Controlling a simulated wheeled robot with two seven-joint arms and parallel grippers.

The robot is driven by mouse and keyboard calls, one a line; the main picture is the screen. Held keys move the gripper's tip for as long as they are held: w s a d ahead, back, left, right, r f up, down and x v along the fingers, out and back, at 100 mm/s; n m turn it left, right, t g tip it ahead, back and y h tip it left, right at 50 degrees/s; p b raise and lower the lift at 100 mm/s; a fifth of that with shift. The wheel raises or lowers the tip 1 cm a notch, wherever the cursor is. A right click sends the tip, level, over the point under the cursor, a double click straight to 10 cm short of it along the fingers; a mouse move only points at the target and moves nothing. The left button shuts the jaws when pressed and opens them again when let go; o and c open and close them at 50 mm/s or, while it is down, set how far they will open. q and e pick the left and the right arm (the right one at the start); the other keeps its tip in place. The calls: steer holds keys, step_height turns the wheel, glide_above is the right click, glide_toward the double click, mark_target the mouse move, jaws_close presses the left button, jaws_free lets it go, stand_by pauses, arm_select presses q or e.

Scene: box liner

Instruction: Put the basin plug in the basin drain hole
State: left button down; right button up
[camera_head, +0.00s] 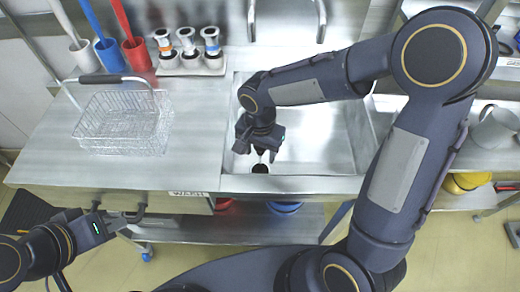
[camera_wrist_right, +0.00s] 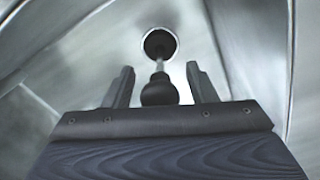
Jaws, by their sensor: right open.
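The plug's dark round knob (camera_wrist_right: 159,91) and thin metal stem stand between the fingers of my open right gripper (camera_wrist_right: 160,88) in the right wrist view, with a gap on each side. The stem leads to a black disc at the basin drain hole (camera_wrist_right: 160,32), which has a bright ring. I cannot tell whether the disc sits fully in the hole. In the head view my right gripper (camera_head: 258,150) points down into the steel basin (camera_head: 312,150), just above the drain hole (camera_head: 260,169). My left gripper (camera_head: 130,220) is off the counter's front edge, away from the basin.
A wire basket (camera_head: 125,122) stands on the counter left of the basin. Several bottles in a white holder (camera_head: 190,64) and coloured tubes (camera_head: 137,53) stand at the back. A grey jug (camera_head: 494,128) is at the right. The counter between basket and basin is clear.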

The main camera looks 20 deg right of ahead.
step_height(320, 180, up, 12)
steer(key=shift+r+p, duration=0.15)
steer(key=shift+p, duration=0.25)
steer(key=s+d+n+t+y, duration=0.1)
steer(key=s+d, duration=0.2)
steer(key=s, duration=0.2)
steer(key=s+d+n+t+y, duration=0.1)
steer(key=s+d+n+t, duration=0.1)
steer(key=s, duration=0.3)
steer(key=s+d+n+t+y, duration=0.1)
steer(key=s+d+n+t, duration=0.1)
steer(key=s+d, duration=0.2)
steer(key=shift+s+d+r+y, duration=0.1)
steer(key=shift+s+r+y, duration=0.05)
steer(key=shift+s, duration=0.25)
steer(key=shift+s+d+r+y, duration=0.1)
steer(key=shift+s+y, duration=0.05)
steer(key=shift+s, duration=0.25)
steer(key=shift+s+a+f+n+t, duration=0.1)
steer(key=shift+s+f+n+t, duration=0.15)
steer(key=shift+n, duration=0.25)
steer(key=shift+r, duration=0.1)
step_height(320, 180, up, 2)
steer(key=shift+p, duration=1.05)
